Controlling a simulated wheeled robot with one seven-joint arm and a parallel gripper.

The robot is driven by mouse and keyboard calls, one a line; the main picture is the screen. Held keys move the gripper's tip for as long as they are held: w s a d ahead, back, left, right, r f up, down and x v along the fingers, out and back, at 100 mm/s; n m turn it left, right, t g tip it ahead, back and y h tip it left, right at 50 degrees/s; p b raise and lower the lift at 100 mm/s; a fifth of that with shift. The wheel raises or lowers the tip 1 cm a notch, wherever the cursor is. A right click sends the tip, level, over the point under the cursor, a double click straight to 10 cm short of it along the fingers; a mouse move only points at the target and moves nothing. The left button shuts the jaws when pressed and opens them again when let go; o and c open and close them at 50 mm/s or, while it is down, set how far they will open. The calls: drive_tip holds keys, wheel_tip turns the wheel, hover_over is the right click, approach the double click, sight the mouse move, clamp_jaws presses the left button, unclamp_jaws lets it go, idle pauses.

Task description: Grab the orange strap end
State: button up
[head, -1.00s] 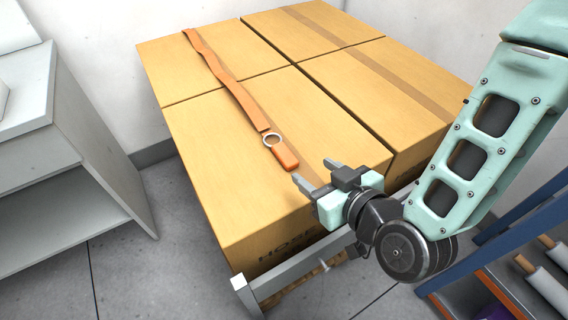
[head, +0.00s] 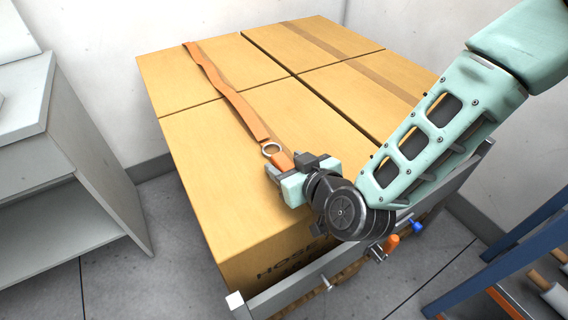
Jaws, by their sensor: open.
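An orange strap (head: 228,94) lies along the top of the left-hand cardboard boxes, from the far edge toward the front. The orange strap end (head: 283,161) lies just past the ring and is partly hidden by my gripper. My gripper (head: 281,166) is open, with its fingers at the strap end, one to each side of it as seen from here. Whether the fingers touch the strap cannot be told.
Several cardboard boxes (head: 215,165) form a flat top. A grey shelf unit (head: 85,190) stands at left, a blue-framed rack (head: 510,265) at right.

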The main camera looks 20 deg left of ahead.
drive_tip(key=shift+w+a+f, duration=0.1)
drive_tip(key=shift+w+a, duration=0.05)
drive_tip(key=shift+a, duration=0.05)
drive_tip(key=c, duration=1.1)
